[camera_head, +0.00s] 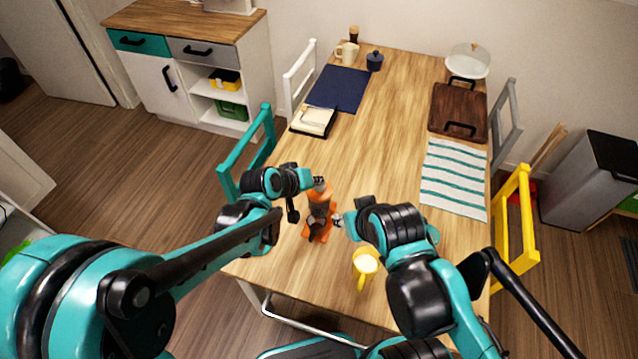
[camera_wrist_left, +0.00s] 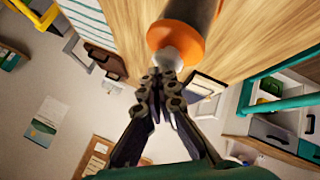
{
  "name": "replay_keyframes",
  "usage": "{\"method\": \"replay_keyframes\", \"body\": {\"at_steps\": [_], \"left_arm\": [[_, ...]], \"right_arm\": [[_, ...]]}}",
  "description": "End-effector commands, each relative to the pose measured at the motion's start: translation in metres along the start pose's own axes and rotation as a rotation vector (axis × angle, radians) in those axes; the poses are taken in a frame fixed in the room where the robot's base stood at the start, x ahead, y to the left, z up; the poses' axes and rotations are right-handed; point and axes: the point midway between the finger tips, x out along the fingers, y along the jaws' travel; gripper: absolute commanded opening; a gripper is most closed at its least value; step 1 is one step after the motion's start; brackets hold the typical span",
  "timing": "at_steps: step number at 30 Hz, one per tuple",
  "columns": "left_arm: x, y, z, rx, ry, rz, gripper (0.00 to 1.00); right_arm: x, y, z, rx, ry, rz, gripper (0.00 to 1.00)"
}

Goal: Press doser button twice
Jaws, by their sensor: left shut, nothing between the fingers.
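The doser (camera_head: 319,210), orange and dark grey, stands on the wooden table near its front. My left gripper (camera_head: 319,183) is shut and empty at the doser's upper end. In the left wrist view the doser's orange end (camera_wrist_left: 178,36) carries a pale grey round tip, which looks like the button (camera_wrist_left: 176,58). The shut fingertips of the left gripper (camera_wrist_left: 162,84) are right at this tip; whether they press it I cannot tell. My right gripper (camera_head: 338,219) is close beside the doser on the right; its fingers are too small and covered to read.
A striped cloth (camera_head: 455,178), a dark wooden tray (camera_head: 459,106), a navy mat (camera_head: 338,89) and a notebook (camera_head: 314,121) lie farther off. The table's middle (camera_head: 375,140) is clear.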

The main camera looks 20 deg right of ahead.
Motion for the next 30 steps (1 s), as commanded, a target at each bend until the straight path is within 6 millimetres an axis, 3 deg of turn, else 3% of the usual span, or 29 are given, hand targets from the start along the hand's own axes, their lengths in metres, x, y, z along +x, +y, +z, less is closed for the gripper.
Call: {"method": "replay_keyframes", "body": {"at_steps": [20, 30], "left_arm": [[0.004, -0.003, 0.003, 0.000, -0.001, 0.000, 0.00], [-0.007, 0.006, -0.006, 0.000, -0.001, 0.000, 0.00]], "right_arm": [[0.004, 0.000, 0.003, 0.000, 0.000, 0.000, 0.40], [-0.007, 0.000, -0.005, 0.000, 0.000, 0.000, 0.40]]}}
